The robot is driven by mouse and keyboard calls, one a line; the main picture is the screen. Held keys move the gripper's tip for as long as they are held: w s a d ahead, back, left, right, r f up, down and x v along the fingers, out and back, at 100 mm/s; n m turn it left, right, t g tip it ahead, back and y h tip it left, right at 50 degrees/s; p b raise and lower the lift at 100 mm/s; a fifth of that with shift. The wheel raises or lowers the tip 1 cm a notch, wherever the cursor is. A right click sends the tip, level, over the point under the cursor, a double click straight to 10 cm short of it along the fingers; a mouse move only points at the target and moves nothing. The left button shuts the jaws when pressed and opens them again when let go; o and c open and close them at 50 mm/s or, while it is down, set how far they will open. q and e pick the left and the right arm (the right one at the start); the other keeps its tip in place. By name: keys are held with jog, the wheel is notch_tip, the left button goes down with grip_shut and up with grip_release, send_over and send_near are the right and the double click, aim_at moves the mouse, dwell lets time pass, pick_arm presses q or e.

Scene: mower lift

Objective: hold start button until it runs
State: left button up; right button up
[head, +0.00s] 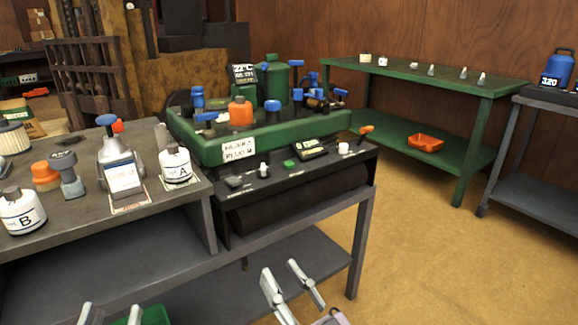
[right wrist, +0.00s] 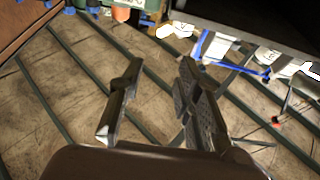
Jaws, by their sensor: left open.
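A black control panel (head: 325,165) juts from the front of a green machine (head: 205,150) on the bench. A green button (head: 289,164) sits on the panel; no label shows that it is the start button. A small display (head: 310,148), a white-topped knob (head: 263,170) and a white cap (head: 343,148) are near it. My left gripper (head: 110,315) is open at the bottom edge, mostly cut off. My right gripper (head: 290,282) is open and empty, low in front of the bench and apart from the panel; its spread fingers also show in the right wrist view (right wrist: 155,105).
The grey bench (head: 125,195) holds bottle A (head: 175,166), bottle B (head: 20,212) and a white-labelled device (head: 122,176). A green table (head: 410,75) is behind. Open floor (head: 430,240) lies to the right.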

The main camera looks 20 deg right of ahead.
grip_shut()
dwell(1.4)
